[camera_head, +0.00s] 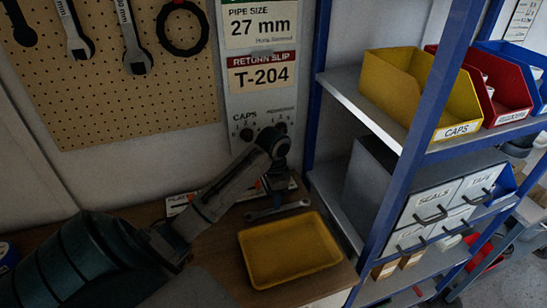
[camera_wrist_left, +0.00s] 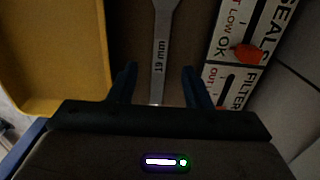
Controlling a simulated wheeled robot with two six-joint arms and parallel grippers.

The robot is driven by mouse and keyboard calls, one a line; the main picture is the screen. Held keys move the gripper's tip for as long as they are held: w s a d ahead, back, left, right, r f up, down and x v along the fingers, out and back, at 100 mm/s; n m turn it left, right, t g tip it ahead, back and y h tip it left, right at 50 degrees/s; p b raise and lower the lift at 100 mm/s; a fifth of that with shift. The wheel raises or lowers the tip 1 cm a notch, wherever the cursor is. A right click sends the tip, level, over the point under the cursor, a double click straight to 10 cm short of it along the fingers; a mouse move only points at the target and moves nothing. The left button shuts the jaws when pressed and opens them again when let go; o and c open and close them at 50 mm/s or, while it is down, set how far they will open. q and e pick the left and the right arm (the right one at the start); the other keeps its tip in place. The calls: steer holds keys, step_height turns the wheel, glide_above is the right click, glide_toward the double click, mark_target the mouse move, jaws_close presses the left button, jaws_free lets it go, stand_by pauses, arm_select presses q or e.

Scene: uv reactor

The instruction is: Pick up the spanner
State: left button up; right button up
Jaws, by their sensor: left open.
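A grey spanner (camera_head: 292,208) lies on the wooden bench behind the yellow tray, partly hidden by my left gripper in the head view. In the left wrist view the spanner (camera_wrist_left: 162,40) runs down from the top edge, with a size marking in mm on its handle. My left gripper (camera_head: 277,195) points down over it. In the wrist view the open jaws (camera_wrist_left: 158,80) are on either side of the handle's line, with nothing seen gripped. The height gap between fingers and spanner cannot be told. My right gripper is not in view.
The yellow tray (camera_head: 290,252) sits empty at the front of the bench. A labelled panel (camera_wrist_left: 238,50) stands close beside the jaws. More spanners (camera_head: 135,50) hang on the pegboard (camera_head: 95,110). A blue-framed shelf (camera_head: 405,170) with bins and drawers stands to the right.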

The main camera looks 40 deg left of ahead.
mark_target(273, 210)
arm_select(q)
steer(key=shift+d+f+b, duration=0.1)
steer(key=shift+f+b, duration=0.3)
steer(key=shift+f, duration=0.3)
step_height(273, 210, down, 3)
steer(key=shift+r+p, duration=0.1)
steer(key=shift+p, duration=0.85)
steer(key=shift+s+a+f, duration=0.1)
steer(key=shift+a+f, duration=0.1)
steer(key=shift+f, duration=0.1)
steer(key=shift+d, duration=0.1)
steer(key=c, duration=0.6)
jaws_close()
steer(key=shift+r, duration=0.15)
